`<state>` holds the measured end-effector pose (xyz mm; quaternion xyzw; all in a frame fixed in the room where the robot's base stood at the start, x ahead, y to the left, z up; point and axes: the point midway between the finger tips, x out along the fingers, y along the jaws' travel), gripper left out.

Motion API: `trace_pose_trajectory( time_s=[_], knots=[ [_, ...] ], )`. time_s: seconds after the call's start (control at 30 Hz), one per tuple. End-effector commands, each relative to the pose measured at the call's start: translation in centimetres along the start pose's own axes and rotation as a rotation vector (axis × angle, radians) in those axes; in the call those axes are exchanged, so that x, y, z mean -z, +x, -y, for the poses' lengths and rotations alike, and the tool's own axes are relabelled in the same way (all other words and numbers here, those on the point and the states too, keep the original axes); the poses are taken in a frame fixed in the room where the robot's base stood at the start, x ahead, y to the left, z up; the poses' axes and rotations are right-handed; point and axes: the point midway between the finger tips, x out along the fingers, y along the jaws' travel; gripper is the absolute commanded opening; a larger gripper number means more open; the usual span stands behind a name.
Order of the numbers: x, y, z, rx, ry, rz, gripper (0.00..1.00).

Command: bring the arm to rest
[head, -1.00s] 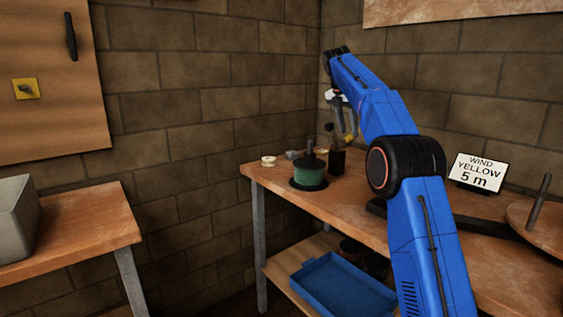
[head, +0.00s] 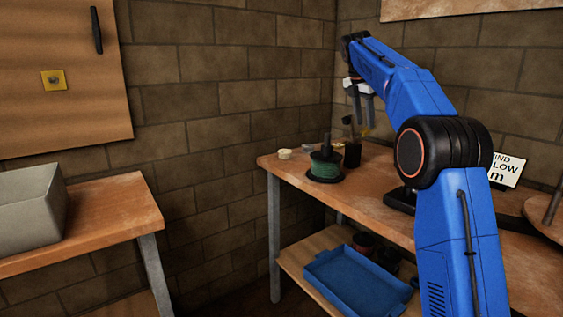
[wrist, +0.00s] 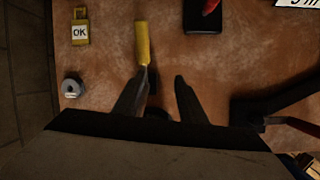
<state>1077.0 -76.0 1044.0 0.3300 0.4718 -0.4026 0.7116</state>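My gripper (head: 364,121) hangs fingers-down from my blue arm, above the far end of the wooden bench (head: 266,161). In the wrist view my gripper (wrist: 161,76) has its two dark fingers apart, with no object clearly held between them. A yellow-handled tool (wrist: 143,44) shows just beyond the left fingertip. Its grey shaft overlaps that finger in the picture, and I cannot tell whether they touch.
A green spool (head: 325,165) and a dark container (head: 352,154) stand near the gripper. A yellow OK tag (wrist: 80,32) and a pale ring (wrist: 72,88) lie on the bench. A sign (head: 507,169) is partly behind my arm. A blue tray (head: 350,280) is below.

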Motion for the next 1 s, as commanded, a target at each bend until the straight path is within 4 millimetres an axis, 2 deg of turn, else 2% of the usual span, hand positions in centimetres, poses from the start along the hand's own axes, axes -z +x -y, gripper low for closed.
trace_pose_trajectory(
  time_s=[0.17,0.53,0.77,1.0],
  knots=[
    [0.9,-2.0,3.0,-0.023,0.118,-0.008,0.38],
    [4.7,-5.2,11.8,-0.079,0.468,-0.046,0.38],
    [7.8,-5.9,17.9,-0.108,0.69,-0.082,0.38],
    [11.6,-5.4,24.6,-0.129,0.924,-0.129,0.38]
  ],
)
